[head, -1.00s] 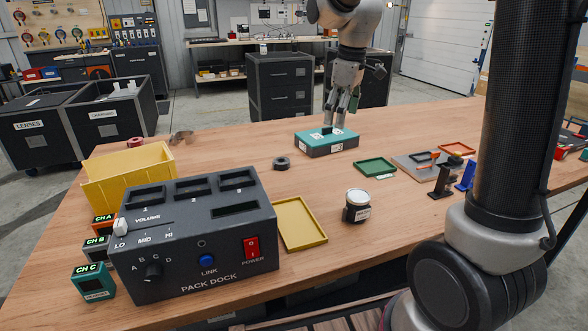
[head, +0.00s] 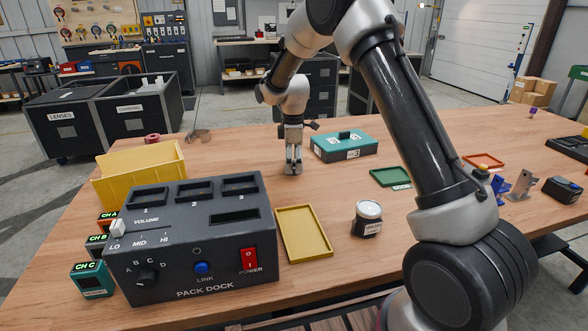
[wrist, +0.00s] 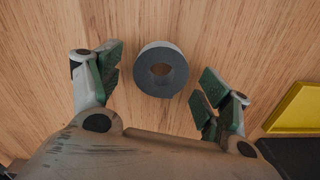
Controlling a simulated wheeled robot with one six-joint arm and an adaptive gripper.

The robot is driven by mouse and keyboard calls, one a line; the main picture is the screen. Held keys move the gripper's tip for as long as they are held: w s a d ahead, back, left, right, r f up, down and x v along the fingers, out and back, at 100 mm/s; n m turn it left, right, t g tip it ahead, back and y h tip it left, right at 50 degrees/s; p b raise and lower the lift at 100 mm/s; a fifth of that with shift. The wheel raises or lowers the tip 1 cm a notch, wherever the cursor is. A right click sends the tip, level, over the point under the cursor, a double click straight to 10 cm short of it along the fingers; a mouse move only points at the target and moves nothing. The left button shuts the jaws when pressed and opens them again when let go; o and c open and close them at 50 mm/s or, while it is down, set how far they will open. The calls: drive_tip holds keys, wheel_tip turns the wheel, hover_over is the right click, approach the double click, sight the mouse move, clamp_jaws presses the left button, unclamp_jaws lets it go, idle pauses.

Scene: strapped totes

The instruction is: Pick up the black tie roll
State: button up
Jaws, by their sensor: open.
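The black tie roll (wrist: 177,82), a dark grey ring with a hole in its middle, lies flat on the wooden table in the wrist view. My gripper (wrist: 160,84) is open, with one finger to the left of the roll and one to the right. There is a gap on both sides and nothing is held. In the head view my gripper (head: 293,170) points down at the table, left of the teal case, and hides the roll there.
The teal case (head: 345,152) stands right of my gripper. A yellow bin (head: 140,180), the pack dock (head: 190,240), a yellow tray (head: 303,233), a jar (head: 367,220) and a green tray (head: 390,177) stand around. Bare wood surrounds the roll.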

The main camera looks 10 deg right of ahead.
drive_tip(key=shift+f, duration=0.45)
drive_tip(key=shift+c, duration=0.4)
drive_tip(key=c, duration=0.9)
drive_tip(key=shift+c, duration=0.2)
